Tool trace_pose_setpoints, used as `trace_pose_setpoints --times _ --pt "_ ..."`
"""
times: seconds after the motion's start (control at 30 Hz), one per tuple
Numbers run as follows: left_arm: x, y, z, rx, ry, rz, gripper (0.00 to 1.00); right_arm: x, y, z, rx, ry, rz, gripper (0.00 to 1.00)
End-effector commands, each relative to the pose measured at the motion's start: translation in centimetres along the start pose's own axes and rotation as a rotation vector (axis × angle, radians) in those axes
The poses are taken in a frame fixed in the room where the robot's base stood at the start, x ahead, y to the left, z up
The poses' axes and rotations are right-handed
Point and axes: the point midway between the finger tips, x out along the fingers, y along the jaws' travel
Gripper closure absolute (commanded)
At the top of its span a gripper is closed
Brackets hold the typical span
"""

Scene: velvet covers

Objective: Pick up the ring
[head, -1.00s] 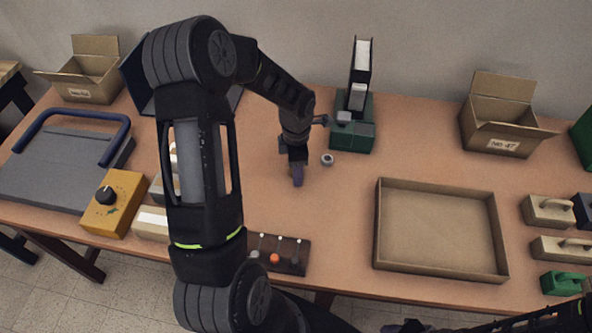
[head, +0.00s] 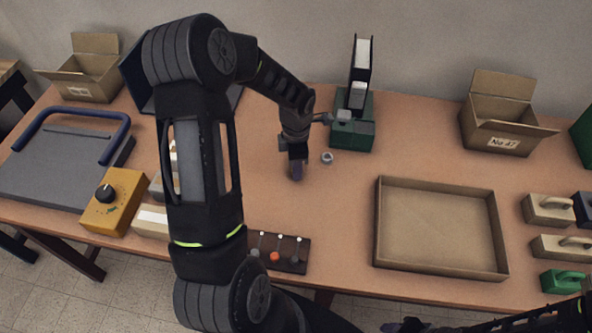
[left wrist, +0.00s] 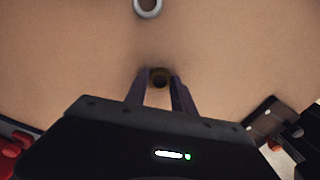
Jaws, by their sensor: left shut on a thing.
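My left gripper (head: 297,174) points down over the middle of the table, left of the green stand. In the left wrist view its fingers (left wrist: 161,85) are shut on a small dark brown ring (left wrist: 160,74), which shows between the fingertips. In the head view that ring is hidden by the gripper. A light grey ring (head: 327,158) lies on the table just right of the gripper, apart from it. It also shows at the top edge of the left wrist view (left wrist: 148,7). My right gripper (head: 405,326) shows only in part at the bottom edge, and its jaws are unclear.
The green stand (head: 352,138) with a tall black holder is behind the grey ring. A shallow cardboard tray (head: 378,225) is to the right. A dark panel with small levers (head: 291,262) is at the front edge. An open box (head: 497,143) stands back right.

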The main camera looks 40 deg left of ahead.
Motion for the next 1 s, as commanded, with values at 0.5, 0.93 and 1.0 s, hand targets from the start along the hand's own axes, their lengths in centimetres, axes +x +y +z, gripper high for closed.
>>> trace_pose_setpoints --times 0.5,0.93,1.0 --pt "0.0 0.0 0.0 0.000 0.000 0.000 1.00 0.0 0.0 0.0 0.000 0.000 0.000 0.53" --pt "-5.2 0.1 0.1 -0.001 -0.004 0.006 1.00 1.2 0.3 -0.2 -0.002 0.003 -0.004 0.53" --pt "-6.6 0.1 0.1 0.001 -0.003 0.006 1.00 1.4 0.4 -0.2 -0.003 0.004 -0.004 0.53"
